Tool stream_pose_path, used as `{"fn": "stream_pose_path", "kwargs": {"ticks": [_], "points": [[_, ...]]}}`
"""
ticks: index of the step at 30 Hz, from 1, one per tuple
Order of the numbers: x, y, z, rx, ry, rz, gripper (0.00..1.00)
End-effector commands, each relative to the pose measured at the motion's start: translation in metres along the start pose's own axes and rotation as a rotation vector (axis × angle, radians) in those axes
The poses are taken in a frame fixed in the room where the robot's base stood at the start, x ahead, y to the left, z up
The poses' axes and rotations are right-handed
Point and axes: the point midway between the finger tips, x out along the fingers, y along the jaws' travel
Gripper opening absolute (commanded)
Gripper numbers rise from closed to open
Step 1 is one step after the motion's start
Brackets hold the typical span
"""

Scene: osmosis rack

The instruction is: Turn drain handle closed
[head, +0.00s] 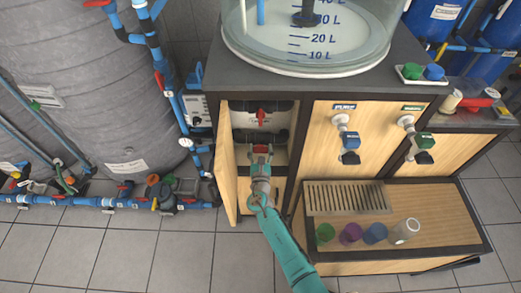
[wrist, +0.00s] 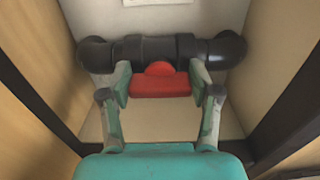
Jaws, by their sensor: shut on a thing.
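The red drain handle (wrist: 160,86) sits on a black pipe (wrist: 128,50) inside the narrow open cabinet. In the wrist view its wide grip runs left to right, in line with the pipe. My gripper (wrist: 160,92) has one finger at each end of the handle and is shut on it. In the head view my gripper (head: 261,155) reaches into the cabinet at the lower pipe and hides most of this handle. Whether the valve is fully closed cannot be told.
A second red handle (head: 261,117) is on the upper pipe above my gripper. The cabinet door (head: 228,180) stands open on the left. The cabinet walls are close on both sides. A wooden step with a grate (head: 345,197) and several cups is at the right.

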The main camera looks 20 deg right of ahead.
Motion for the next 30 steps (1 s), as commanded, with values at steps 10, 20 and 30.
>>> {"fn": "stream_pose_path", "kwargs": {"ticks": [10,20,30], "points": [[-0.0002,-0.0007,0.0000,0.145,0.000,0.000,0.27],[-0.0003,-0.0022,-0.0006,0.443,0.000,0.000,0.27],[-0.0003,-0.0036,-0.0018,0.766,0.000,0.000,0.27]]}}
